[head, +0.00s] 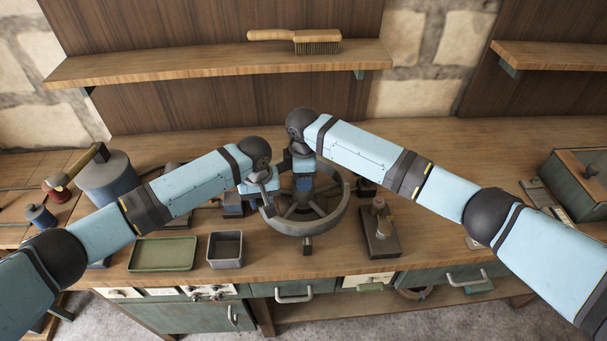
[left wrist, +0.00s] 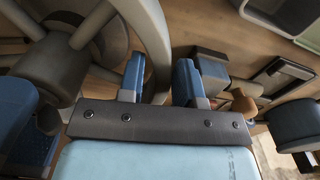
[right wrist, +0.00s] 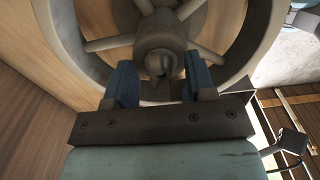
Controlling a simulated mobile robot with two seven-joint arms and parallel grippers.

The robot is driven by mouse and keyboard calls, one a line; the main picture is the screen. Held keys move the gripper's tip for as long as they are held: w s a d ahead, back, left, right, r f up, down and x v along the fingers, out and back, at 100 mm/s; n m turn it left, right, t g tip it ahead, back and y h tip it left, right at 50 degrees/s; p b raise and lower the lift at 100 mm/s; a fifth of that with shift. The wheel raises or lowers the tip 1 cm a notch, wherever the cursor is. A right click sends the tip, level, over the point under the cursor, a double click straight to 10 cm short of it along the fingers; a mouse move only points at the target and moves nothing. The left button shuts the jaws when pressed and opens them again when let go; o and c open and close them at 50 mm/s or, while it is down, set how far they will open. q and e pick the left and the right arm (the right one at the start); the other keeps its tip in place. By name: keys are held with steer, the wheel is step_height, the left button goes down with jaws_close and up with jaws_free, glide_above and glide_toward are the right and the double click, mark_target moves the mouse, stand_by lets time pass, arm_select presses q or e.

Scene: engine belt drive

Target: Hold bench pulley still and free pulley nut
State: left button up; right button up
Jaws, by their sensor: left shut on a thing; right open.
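The bench pulley (head: 338,214) is a grey spoked wheel lying on the workbench, its rim and spokes also showing in the left wrist view (left wrist: 147,22). My left gripper (head: 268,202) is shut on the pulley's rim at its left side; the rim passes between its blue fingers (left wrist: 160,82). My right gripper (head: 304,184) is over the pulley's centre, pointing down. In the right wrist view its fingers (right wrist: 160,82) are open, one on each side of the pulley nut (right wrist: 160,63) at the hub. In the head view my right gripper hides the nut.
A green tray (head: 163,254) and a small grey bin (head: 226,250) stand left of the pulley near the front edge. A dark block with a knob (head: 380,232) stands to its right. A brush (head: 300,40) lies on the shelf above.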

arm_select(q)
steer(key=shift+s+a+f, duration=0.1)
steer(key=shift+a+f, duration=0.1)
steer(key=shift+f, duration=0.05)
arm_select(e)
steer(key=shift+c, duration=0.4)
steer(key=c, duration=0.8)
